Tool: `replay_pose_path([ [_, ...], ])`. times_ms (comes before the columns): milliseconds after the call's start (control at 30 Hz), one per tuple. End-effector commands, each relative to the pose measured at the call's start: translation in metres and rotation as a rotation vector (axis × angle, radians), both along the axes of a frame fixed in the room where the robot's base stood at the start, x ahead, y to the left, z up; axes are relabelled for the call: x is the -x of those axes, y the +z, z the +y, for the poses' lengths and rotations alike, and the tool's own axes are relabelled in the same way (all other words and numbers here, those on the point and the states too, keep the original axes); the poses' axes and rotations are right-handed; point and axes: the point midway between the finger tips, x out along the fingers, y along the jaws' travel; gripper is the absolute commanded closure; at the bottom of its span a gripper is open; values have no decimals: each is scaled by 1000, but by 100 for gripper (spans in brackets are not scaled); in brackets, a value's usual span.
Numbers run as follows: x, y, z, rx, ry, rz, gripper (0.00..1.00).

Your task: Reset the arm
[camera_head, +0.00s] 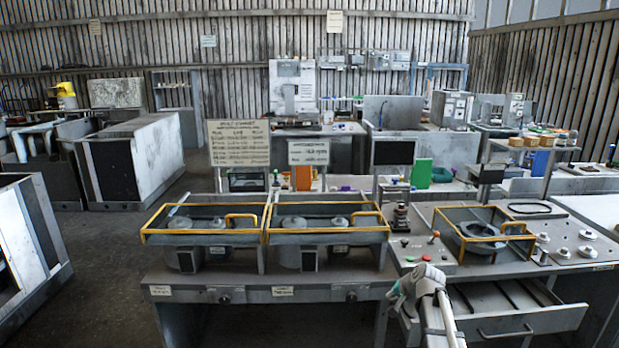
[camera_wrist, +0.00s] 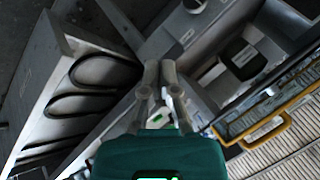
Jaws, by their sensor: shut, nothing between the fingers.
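My gripper (camera_wrist: 160,72) shows in the wrist view with its two grey fingers together and nothing between them. Its green body fills the bottom middle of that view. In the head view my gripper (camera_head: 394,303) is at the lower right of centre, in front of the workbench, with my arm rising beside it. Its fingertips are small there and hard to make out. I cannot tell from these views how far the fingertips are from the bench.
An open drawer (camera_head: 533,320) with dividers juts from the bench right of my gripper. Two yellow-framed fixtures (camera_head: 203,230) (camera_head: 327,228) stand on the left bench, and a third (camera_head: 483,232) stands on the right. Open floor (camera_head: 95,285) lies at left.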

Motion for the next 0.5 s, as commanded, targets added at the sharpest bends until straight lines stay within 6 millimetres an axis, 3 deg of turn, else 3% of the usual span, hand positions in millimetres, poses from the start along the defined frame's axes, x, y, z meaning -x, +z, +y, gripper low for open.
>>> replay_pose_path([
  [33,30,-6,18,47,62,43,100],
  [100,63,-15,35,116,148,106,100],
  [300,159,-32,68,306,377,295,100],
  [400,198,-36,75,381,465,377,100],
  [500,225,-38,77,434,524,437,100],
])
